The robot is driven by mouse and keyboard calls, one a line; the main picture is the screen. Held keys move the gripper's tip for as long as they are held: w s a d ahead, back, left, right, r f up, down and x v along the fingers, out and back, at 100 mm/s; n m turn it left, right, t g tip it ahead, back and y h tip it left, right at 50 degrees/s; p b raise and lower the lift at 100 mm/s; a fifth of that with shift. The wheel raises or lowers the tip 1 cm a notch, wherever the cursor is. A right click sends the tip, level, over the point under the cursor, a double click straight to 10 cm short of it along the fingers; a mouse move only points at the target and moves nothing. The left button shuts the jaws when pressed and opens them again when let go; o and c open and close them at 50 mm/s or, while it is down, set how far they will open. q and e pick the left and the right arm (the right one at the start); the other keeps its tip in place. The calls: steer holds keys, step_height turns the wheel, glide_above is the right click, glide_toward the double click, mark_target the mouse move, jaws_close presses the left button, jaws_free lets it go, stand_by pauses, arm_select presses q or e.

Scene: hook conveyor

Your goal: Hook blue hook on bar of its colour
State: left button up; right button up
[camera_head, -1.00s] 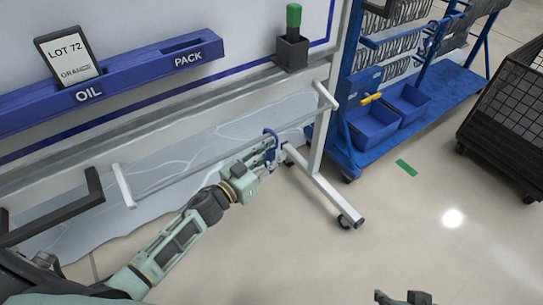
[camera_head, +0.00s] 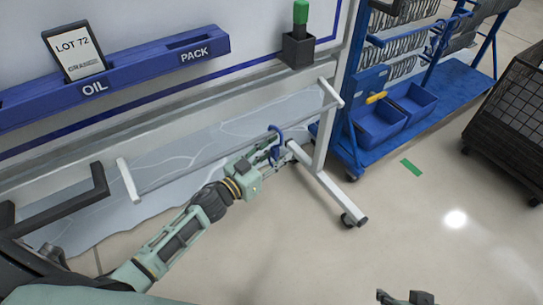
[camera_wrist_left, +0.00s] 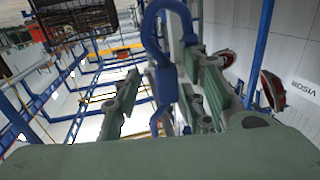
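The blue hook (camera_head: 275,133) is at a thin grey bar (camera_head: 200,165) near the bar's right end. I cannot tell whether its curve sits over the bar or just beside it. My left gripper (camera_head: 279,152) is just below the curve, around the hook's stem. In the left wrist view the blue hook (camera_wrist_left: 168,50) stands curve up between the fingers of the left gripper (camera_wrist_left: 163,90), which look apart, with a gap beside the stem. My right gripper (camera_head: 404,297) shows only as dark tips at the bottom edge; its opening is unclear.
A white stand (camera_head: 335,185) with a wheeled foot is right of the gripper. A blue rack (camera_head: 430,125) with bins, a dark mesh cart (camera_head: 510,120) and a blue ledge (camera_head: 140,70) lie beyond. A black bracket (camera_head: 60,205) is at left. Floor at front right is clear.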

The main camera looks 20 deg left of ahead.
arm_select(q)
steer(key=v, duration=1.2)
steer(key=shift+w, duration=0.1)
